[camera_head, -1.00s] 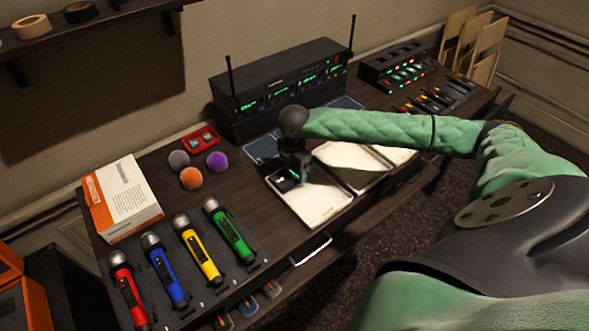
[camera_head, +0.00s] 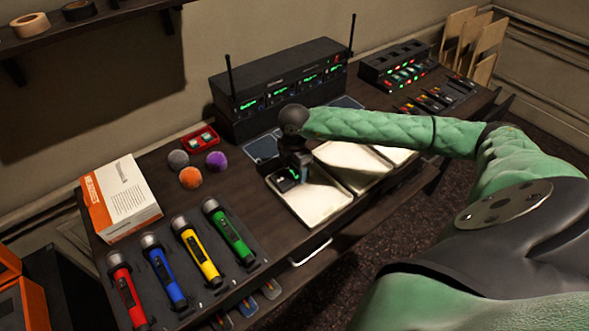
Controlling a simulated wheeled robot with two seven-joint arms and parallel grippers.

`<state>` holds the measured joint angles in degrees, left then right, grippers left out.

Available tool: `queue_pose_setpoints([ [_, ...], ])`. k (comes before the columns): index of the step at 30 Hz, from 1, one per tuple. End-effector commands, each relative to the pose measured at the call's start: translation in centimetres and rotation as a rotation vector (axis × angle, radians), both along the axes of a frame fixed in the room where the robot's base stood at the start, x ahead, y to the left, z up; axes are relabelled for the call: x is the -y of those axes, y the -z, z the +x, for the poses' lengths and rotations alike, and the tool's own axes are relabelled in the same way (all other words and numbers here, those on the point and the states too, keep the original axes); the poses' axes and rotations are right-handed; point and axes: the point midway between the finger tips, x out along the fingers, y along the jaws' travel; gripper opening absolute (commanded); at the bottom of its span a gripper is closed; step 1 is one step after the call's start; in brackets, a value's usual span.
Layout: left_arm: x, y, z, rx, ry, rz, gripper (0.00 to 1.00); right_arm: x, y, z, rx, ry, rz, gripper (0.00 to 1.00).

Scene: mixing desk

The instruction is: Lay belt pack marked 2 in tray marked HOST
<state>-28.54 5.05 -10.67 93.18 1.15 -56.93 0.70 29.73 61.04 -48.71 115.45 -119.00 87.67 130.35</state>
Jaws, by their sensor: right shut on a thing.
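My right gripper (camera_head: 292,176) points down over the leftmost white tray (camera_head: 318,208) on the desk. It is shut on a small dark belt pack (camera_head: 283,182) with a green light, low in the back left part of that tray. I cannot tell whether the pack touches the tray floor. The pack's number and the tray's label cannot be read. Two more white trays, a middle one (camera_head: 350,160) and a right one (camera_head: 396,155), are partly hidden by my right arm. My left gripper is not in view.
Several coloured microphones (camera_head: 200,258) lie in a dark holder at the front left. Foam balls (camera_head: 190,177), a red case (camera_head: 201,138) and a white-orange box (camera_head: 122,196) stand behind. A receiver rack (camera_head: 280,90) with antennas stands behind the trays. A charger (camera_head: 397,66) is at the back right.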

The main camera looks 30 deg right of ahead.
Motion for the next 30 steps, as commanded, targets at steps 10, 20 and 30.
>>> queue_pose_setpoints([
  [10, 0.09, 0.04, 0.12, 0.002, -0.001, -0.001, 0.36, -0.01, -0.03, 0.0, 0.0, 0.0, 0.0, 0.34],
  [20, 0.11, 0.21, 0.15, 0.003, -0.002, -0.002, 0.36, -0.01, 0.17, -0.01, 0.0, 0.0, 0.0, 0.34],
  [30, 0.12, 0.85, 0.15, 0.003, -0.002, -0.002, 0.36, -0.01, 0.87, -0.01, 0.0, 0.0, 0.0, 0.34],
])
